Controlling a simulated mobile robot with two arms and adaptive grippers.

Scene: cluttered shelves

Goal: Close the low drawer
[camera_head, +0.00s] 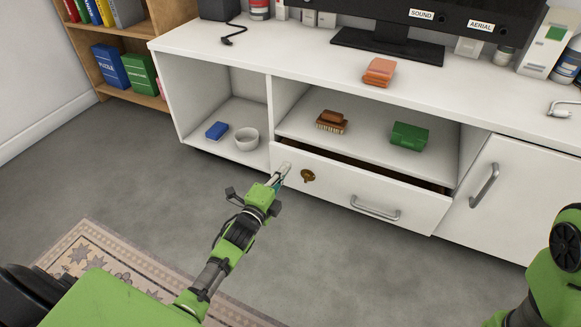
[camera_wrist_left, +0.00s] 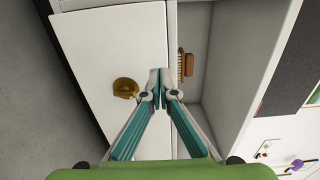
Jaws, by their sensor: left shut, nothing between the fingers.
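The low drawer (camera_head: 345,188) is a white front with a metal bar handle (camera_head: 376,208) and a brass fitting (camera_head: 307,176) near its left end. It stands partly open, with a dark gap along its top, wider toward the right. My left gripper (camera_head: 285,168) is shut and empty at the drawer front's upper left end, left of the brass fitting. In the left wrist view its fingertips (camera_wrist_left: 160,83) overlap the edge of the drawer front (camera_wrist_left: 132,45). I cannot tell whether they touch. The brass fitting (camera_wrist_left: 125,88) shows beside them. My right gripper is out of view.
Above the drawer, an open shelf holds a brown brush (camera_head: 331,122) and a green box (camera_head: 409,135). The left compartment holds a blue block (camera_head: 216,130) and a white bowl (camera_head: 246,138). A closed cabinet door (camera_head: 515,195) is at right. Grey floor (camera_head: 330,260) before the drawer is clear.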

